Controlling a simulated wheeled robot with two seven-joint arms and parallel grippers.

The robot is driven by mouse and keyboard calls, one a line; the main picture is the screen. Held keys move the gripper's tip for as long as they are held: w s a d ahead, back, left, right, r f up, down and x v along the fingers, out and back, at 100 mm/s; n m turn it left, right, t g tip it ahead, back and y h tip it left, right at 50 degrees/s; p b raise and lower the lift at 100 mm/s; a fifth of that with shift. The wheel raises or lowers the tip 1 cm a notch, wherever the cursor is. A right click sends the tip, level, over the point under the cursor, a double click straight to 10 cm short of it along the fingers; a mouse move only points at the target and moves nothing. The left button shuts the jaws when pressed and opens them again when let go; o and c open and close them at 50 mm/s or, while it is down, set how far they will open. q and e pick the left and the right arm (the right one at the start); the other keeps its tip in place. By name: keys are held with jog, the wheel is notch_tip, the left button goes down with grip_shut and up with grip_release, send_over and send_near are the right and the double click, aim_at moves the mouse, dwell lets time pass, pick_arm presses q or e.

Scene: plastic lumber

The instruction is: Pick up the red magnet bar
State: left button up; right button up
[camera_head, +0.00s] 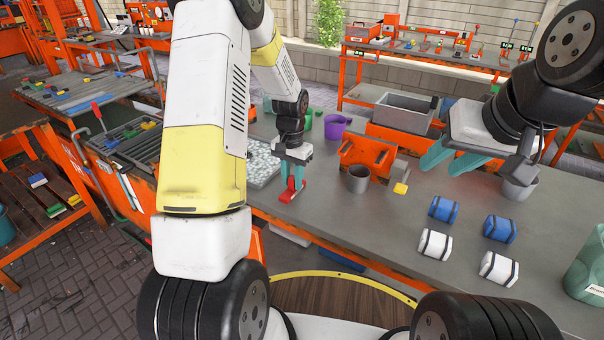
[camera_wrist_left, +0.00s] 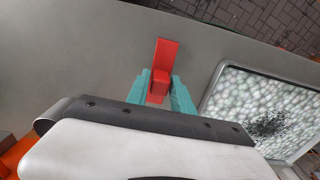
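The red magnet bar (camera_head: 290,193) is at the front edge area of the grey workbench, below my left gripper (camera_head: 293,181). In the left wrist view the bar (camera_wrist_left: 167,55) has a flat strip and a raised block, and the block sits between the teal fingers of my left gripper (camera_wrist_left: 160,88). The fingers lie close against both sides of the block, and it looks gripped. I cannot tell whether the bar is clear of the bench top. My right gripper (camera_head: 451,160) is open and empty above the right part of the bench.
A tray of pale pellets (camera_head: 263,164) lies beside the left gripper, with dark bits on it in the wrist view. A grey cup (camera_head: 358,180), an orange holder (camera_head: 367,152), a purple mug (camera_head: 336,126), and blue (camera_head: 444,209) and white (camera_head: 435,244) rolls stand to the right.

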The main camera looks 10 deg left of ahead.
aim_at(292, 177)
pick_arm(q)
grip_shut()
jog(key=shift+r, duration=0.15)
jog(key=shift+r, duration=0.5)
notch_tip(292, 177, up, 2)
jog(key=shift+r, duration=0.1)
jog(key=shift+s+r, duration=0.15)
jog(key=shift+s, duration=0.5)
jog(key=s+a+r, duration=0.1)
jog(key=s, duration=1.3)
jog(key=shift+s+a+r, duration=0.15)
jog(key=shift+s+a, duration=0.05)
jog(key=shift+s, duration=0.15)
